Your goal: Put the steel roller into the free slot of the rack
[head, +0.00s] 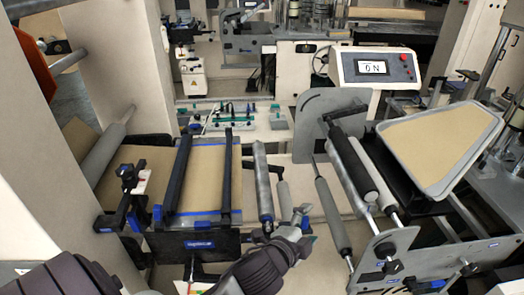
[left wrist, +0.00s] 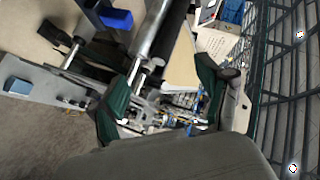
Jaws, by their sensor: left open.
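A grey steel-coloured roller (head: 263,180) stands out lengthwise just right of the brown web table in the head view; I cannot tell for sure that it is the task's roller. My left gripper (head: 302,215) is open, to the right of that roller's near end. In the left wrist view its dark green fingers (left wrist: 162,92) are spread, with a shiny roller (left wrist: 157,30) and its thin shaft beyond them. The rack (head: 385,250) at the right has grey end plates and holds grey and black rollers (head: 350,165). Its free slot cannot be made out. My right gripper is not in view.
A brown web table (head: 205,175) with black bars lies left of the gripper. A tilted grey tray (head: 440,145) with a brown sheet stands at the right. A control box (head: 375,68) reading "ON" stands behind the rack. Tall cream frame posts (head: 110,60) stand at the left.

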